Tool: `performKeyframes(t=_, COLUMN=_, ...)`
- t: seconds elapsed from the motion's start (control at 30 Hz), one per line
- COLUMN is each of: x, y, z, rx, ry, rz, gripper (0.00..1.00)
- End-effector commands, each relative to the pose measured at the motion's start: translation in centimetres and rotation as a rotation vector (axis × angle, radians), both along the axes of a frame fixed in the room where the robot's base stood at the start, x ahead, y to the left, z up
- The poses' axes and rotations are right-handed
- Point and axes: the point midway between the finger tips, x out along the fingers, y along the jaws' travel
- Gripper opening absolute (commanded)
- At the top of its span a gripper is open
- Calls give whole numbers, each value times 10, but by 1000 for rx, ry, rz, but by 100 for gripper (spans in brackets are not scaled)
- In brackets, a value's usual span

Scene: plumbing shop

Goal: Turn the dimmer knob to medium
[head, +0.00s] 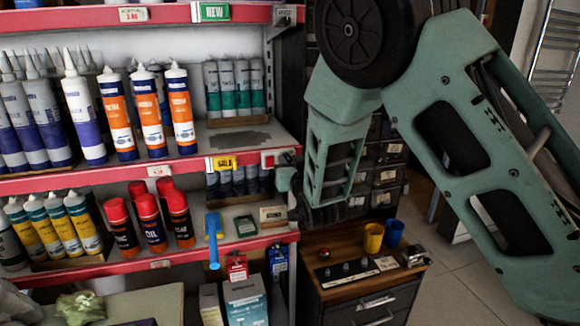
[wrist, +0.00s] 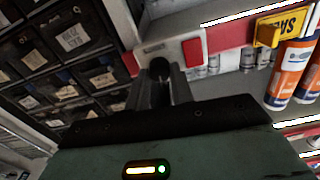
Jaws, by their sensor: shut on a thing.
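The dimmer knob (wrist: 160,66) is a dark round knob on the red front edge of the middle shelf, at its right end. In the wrist view it sits between my fingertips, below a small grey label. My gripper (wrist: 160,82) is shut on it, and the fingers cover part of it. In the head view my gripper (head: 287,169) reaches the shelf's right corner from below, and the knob is mostly hidden there. The knob's pointer and any scale marks cannot be made out.
A red square button (wrist: 193,52) sits right beside the knob. Cartridges (head: 180,108) and red spray cans (head: 148,222) fill the shelves. A wooden cabinet (head: 360,287) with a knob panel and two cups stands below my arm.

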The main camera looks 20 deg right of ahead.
Motion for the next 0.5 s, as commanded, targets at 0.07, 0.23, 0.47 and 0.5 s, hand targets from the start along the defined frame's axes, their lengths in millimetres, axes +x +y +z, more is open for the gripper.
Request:
performKeyframes(t=0.07, x=0, y=-1, z=-4, rx=49, ry=-4, rz=-1, gripper=0)
performKeyframes(t=0.23, x=0, y=-2, z=-6, rx=184, ry=-5, rz=-2, gripper=0)
performKeyframes(t=0.47, x=0, y=-2, z=-7, rx=401, ry=-7, rz=-1, gripper=0)
performKeyframes(t=0.5, x=0, y=-3, z=-7, rx=438, ry=-7, rz=-1, gripper=0)
